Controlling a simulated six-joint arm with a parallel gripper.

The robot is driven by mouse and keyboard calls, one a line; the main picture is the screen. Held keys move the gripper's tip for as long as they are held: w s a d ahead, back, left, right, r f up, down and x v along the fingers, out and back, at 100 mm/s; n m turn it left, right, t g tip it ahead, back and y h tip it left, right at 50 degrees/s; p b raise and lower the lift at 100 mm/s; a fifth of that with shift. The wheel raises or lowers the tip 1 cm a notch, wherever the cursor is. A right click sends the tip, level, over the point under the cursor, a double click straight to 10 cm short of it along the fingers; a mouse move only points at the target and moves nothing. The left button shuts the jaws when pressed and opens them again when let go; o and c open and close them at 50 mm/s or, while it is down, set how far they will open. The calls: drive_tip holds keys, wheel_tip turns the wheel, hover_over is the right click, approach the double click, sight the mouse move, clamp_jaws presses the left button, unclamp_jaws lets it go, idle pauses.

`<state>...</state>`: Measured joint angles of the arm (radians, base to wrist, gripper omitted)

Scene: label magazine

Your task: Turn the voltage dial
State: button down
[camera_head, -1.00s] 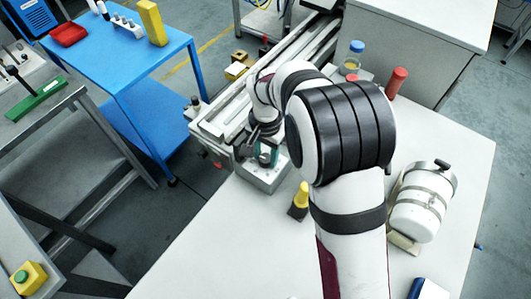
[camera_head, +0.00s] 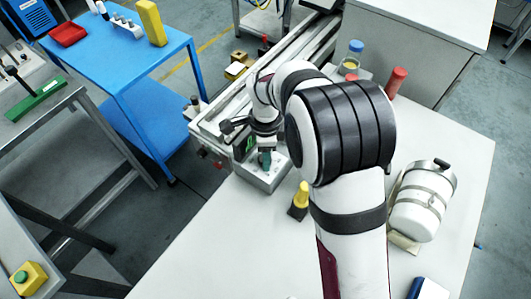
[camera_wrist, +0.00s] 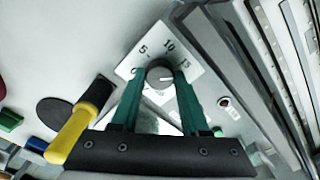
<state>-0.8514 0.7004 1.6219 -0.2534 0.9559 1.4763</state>
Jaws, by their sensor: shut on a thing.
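The voltage dial (camera_wrist: 160,76) is a round grey knob with a white pointer line, on a pale plate marked 0, 5, 10 and 15. In the wrist view the line points to the right, on the side of the 15 mark. My gripper (camera_wrist: 160,80) has its teal fingers on both sides of the knob and is shut on it. In the head view the dial's grey box (camera_head: 268,183) sits at the table's left edge, with my gripper (camera_head: 265,158) coming down on its top. The knob is hidden there.
A yellow-and-black object (camera_head: 300,198) stands close to the box. A white canister (camera_head: 422,200) lies on a stand to the right. A long metal rail (camera_head: 208,122) runs behind the box. The front of the white table (camera_head: 240,250) is clear.

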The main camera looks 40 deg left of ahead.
drive_tip(key=m, duration=0.4)
drive_tip(key=shift+m, duration=2.2)
drive_tip(key=shift+c, duration=2.1)
unclamp_jaws()
wheel_tip(320, 180, up, 16)
drive_tip(key=shift+f, duration=0.1)
